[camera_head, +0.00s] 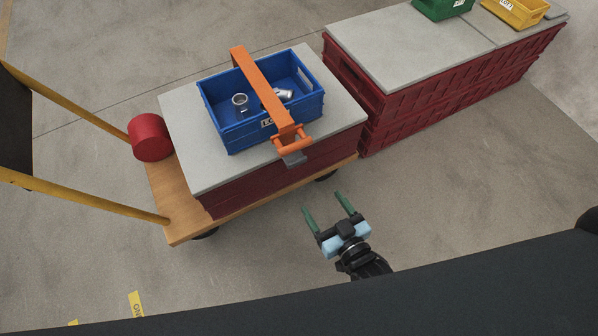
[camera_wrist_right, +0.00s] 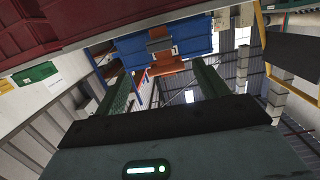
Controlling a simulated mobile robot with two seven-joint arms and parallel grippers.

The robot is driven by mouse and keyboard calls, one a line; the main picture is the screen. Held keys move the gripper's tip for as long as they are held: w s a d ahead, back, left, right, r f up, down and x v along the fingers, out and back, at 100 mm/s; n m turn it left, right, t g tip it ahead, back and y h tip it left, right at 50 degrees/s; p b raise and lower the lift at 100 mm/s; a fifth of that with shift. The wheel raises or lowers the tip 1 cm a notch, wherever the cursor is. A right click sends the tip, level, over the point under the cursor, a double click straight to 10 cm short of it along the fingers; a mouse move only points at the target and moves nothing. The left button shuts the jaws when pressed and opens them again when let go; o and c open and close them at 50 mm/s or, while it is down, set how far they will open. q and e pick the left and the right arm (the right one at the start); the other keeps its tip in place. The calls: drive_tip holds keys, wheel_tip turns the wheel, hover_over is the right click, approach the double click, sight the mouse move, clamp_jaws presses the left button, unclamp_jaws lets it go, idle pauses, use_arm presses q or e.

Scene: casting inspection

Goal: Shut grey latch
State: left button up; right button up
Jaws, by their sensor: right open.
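The grey latch (camera_head: 294,159) is a small plate at the front end of the orange strap (camera_head: 262,88), just below an orange handle (camera_head: 291,138). The strap crosses over the blue bin (camera_head: 236,134), which holds metal castings (camera_head: 240,101). In the right wrist view the latch (camera_wrist_right: 160,45) shows beyond my fingers, against the blue bin (camera_wrist_right: 192,40). I cannot tell how far the latch stands open. My right gripper (camera_head: 324,201) is open and empty, with two green fingers, apart from the latch and in front of the trolley. My left gripper is not in view.
The bin stands on a grey slab (camera_head: 185,145) over a dark red crate on a wooden trolley (camera_head: 170,205) with yellow handle bars. A red cylinder (camera_head: 150,137) sits at its left. Red crates (camera_head: 430,95) with green and yellow bins stand right. Floor around my gripper is clear.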

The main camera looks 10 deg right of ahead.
drive_tip(key=t+b, duration=0.1)
drive_tip(key=b, duration=0.2)
approach(298, 163)
drive_tip(key=f, duration=0.1)
drive_tip(key=shift+w+r+t+y, duration=0.1)
drive_tip(key=shift+w+t+y, duration=0.25)
drive_tip(key=shift+w, duration=0.25)
drive_tip(key=shift+b+x, duration=0.95)
drive_tip(key=shift+x, duration=2.9)
